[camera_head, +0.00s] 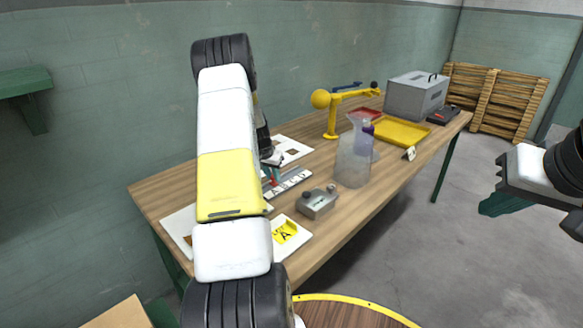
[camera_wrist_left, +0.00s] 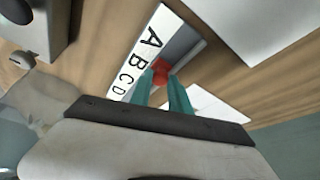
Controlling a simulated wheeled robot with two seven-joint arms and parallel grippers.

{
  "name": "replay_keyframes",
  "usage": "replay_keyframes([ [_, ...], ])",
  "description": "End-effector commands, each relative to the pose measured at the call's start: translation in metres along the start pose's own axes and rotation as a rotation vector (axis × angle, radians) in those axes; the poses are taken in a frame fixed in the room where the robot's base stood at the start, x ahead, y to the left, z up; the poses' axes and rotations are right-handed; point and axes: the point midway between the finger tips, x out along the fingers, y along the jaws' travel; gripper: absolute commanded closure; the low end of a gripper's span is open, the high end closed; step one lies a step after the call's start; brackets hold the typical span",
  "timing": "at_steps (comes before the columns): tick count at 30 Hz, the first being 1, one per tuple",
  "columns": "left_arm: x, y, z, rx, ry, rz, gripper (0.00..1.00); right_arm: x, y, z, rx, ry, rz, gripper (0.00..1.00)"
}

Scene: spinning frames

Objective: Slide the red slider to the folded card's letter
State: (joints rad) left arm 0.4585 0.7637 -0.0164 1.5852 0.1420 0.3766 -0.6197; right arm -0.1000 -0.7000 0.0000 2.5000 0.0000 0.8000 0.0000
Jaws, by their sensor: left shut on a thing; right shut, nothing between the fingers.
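The letter rail (camera_head: 291,184) lies on the table and reads A, B, C, D; its white strip also shows in the left wrist view (camera_wrist_left: 146,48). The red slider (camera_wrist_left: 161,71) sits in the grey channel beside the letters, roughly level with B. My left gripper (camera_wrist_left: 164,80) is shut on the slider with its teal fingers. In the head view my left arm hides much of the rail. A yellow card marked A (camera_head: 284,233) lies at the near table edge. A small folded card (camera_head: 409,154) stands farther right, its marking too small to read. My right gripper (camera_head: 497,203) is shut and empty off the table's right side.
A grey box with knobs (camera_head: 318,202) and a clear jug (camera_head: 354,158) stand right of the rail. Farther back are a yellow arm-like stand (camera_head: 332,114), a yellow tray (camera_head: 401,134) and a grey case (camera_head: 417,97). Open floor lies right of the table.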

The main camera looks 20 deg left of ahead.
Motion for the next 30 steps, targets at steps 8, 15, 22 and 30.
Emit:
replay_keyframes([
  [8, 0.007, 0.008, -0.02, 0.002, 0.003, -0.001, 1.0, 0.0, 0.0, 0.0, 0.0, 0.0, 0.0, 1.0],
  [15, 0.007, 0.008, -0.019, 0.001, 0.003, -0.001, 0.58, 0.0, 0.0, 0.0, 0.0, 0.0, 0.0, 1.0],
  [22, 0.007, 0.008, -0.019, 0.001, 0.002, 0.0, 0.55, 0.0, 0.0, 0.0, 0.0, 0.0, 0.0, 1.0],
  [30, -0.012, 0.008, -0.02, 0.001, 0.004, -0.001, 0.55, 0.0, 0.0, 0.0, 0.0, 0.0, 0.0, 1.0],
])
